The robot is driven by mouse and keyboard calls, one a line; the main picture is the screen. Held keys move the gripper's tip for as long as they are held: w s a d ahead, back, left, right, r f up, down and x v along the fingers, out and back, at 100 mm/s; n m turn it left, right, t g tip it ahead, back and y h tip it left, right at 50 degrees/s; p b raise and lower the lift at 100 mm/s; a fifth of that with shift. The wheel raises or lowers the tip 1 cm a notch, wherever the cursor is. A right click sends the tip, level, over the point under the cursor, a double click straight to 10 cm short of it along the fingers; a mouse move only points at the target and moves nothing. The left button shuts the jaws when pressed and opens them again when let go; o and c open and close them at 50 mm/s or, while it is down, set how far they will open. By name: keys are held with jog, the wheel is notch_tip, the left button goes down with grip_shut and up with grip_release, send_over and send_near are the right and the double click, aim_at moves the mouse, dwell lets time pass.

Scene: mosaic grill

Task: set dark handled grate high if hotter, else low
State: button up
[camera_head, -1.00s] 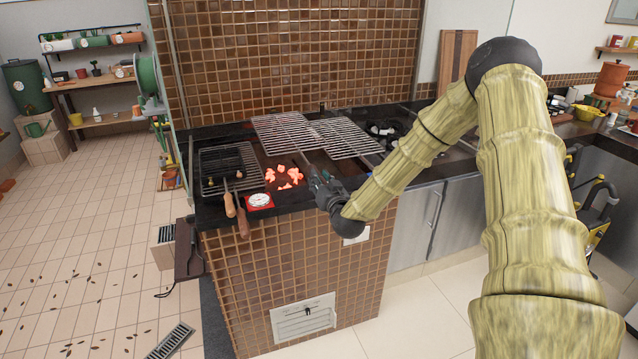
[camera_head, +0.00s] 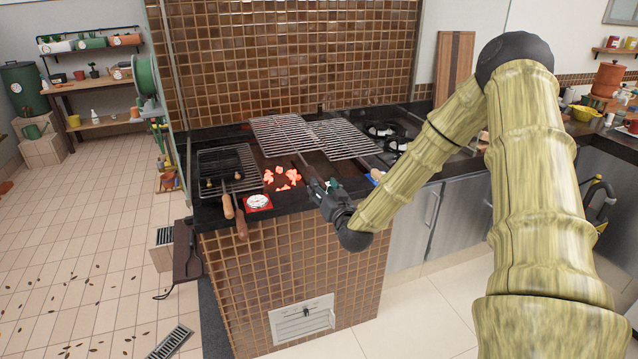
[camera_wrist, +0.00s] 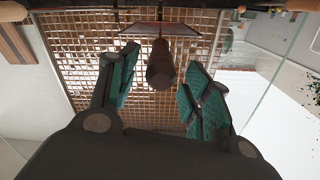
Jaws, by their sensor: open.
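Two raised wire grates stand side by side over the grill counter, a left one (camera_head: 283,132) and a right one (camera_head: 343,139). My gripper (camera_head: 323,185) is just in front of them, at the counter's front edge. In the wrist view, a dark brown handle (camera_wrist: 160,68) points towards me between my open fingers (camera_wrist: 161,88), with a gap on both sides. A thin flat grate (camera_wrist: 158,29) is behind that handle, seen nearly edge-on. Orange glowing coals (camera_head: 282,179) lie under the left grate. A red-framed round dial (camera_head: 258,202) lies left of them; its reading is too small to tell.
A dark rack (camera_head: 222,160) at the left of the counter has wooden-handled tools (camera_head: 228,206) sticking out over the front edge. Burners (camera_head: 383,130) are at the right. The tiled back wall (camera_head: 290,60) rises behind the grates. The floor at left has open room.

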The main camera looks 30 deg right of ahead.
jog(key=v, duration=0.7)
dwell(0.4)
jog(key=s+a+f+n+g+y, duration=0.1)
jog(key=s+a+f+g, duration=0.3)
jog(key=f, duration=0.4)
jog(key=s+a+f+n+g+y+b, duration=0.1)
jog(key=s+a+f+y, duration=0.1)
jog(key=s+a+f, duration=0.35)
jog(key=s+a+f+n+g+y, duration=0.1)
jog(key=s+a+f+g, duration=0.15)
jog(key=a+f, duration=0.6)
jog(key=s+a+f+g, duration=0.2)
jog(key=s+f, duration=0.3)
jog(key=s, duration=0.4)
jog(key=s+a+f+n+g+b, duration=0.1)
jog(key=s+a+f+g, duration=0.2)
jog(key=s+f, duration=0.3)
jog(key=s+a+f+n+g, duration=0.1)
jog(key=s+f+g, duration=0.4)
jog(key=s, duration=0.8)
jog(key=shift+a+f+b, duration=0.3)
jog(key=shift+a+f, duration=0.35)
jog(key=shift+a, duration=0.15)
